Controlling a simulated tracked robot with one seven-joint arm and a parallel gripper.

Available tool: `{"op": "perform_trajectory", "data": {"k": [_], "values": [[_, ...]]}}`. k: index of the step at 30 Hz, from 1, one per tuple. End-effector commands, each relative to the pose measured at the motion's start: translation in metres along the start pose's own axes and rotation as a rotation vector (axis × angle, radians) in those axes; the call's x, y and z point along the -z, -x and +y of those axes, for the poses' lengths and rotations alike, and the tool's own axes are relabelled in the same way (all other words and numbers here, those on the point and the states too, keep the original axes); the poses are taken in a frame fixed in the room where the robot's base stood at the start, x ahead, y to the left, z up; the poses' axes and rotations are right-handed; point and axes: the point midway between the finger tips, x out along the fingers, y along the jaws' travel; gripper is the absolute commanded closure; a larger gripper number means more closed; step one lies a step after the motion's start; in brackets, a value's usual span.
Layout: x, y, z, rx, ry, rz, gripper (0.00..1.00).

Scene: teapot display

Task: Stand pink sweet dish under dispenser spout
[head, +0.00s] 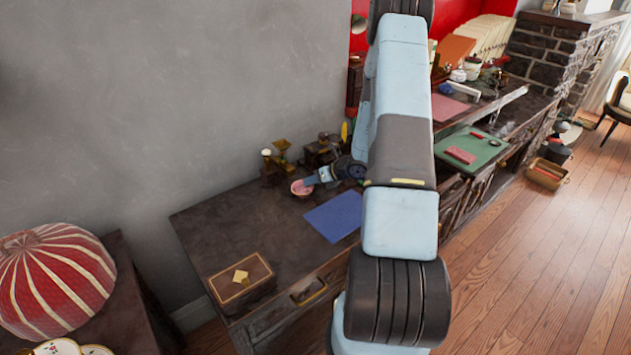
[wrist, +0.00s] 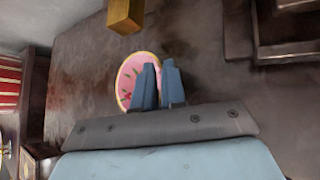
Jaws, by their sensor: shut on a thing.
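The pink sweet dish (head: 299,190) is at the far part of the dark desk, at the tip of my gripper (head: 309,182). In the wrist view the round pink dish (wrist: 128,76), with darker marks and a pale rim, shows beside the blue fingers (wrist: 158,64). The fingers are shut on its edge and hide part of it. I cannot tell whether the dish touches the desk. A brass-topped fixture (head: 283,147), perhaps the dispenser, stands behind the dish. A golden block (wrist: 126,14) lies just beyond the dish in the wrist view; whether it is the spout is unclear.
A blue mat (head: 333,215) lies right of the dish. A brown box with a gold diamond (head: 241,281) sits at the desk's near left. Another small brass-topped piece (head: 266,160) stands near the wall. The desk's left middle is clear.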

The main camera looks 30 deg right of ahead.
Motion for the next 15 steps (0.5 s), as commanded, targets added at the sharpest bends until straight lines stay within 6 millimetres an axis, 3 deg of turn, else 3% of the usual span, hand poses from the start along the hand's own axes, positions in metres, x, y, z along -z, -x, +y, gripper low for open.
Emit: {"op": "perform_trajectory", "data": {"k": [6, 7, 15], "values": [[0.0033, -0.0017, -0.0008, 0.001, 0.000, 0.003, 1.00], [0.0034, -0.0017, -0.0008, 0.001, 0.000, 0.003, 0.88], [0.0028, -0.0014, -0.0009, 0.001, 0.000, 0.002, 0.63]]}}
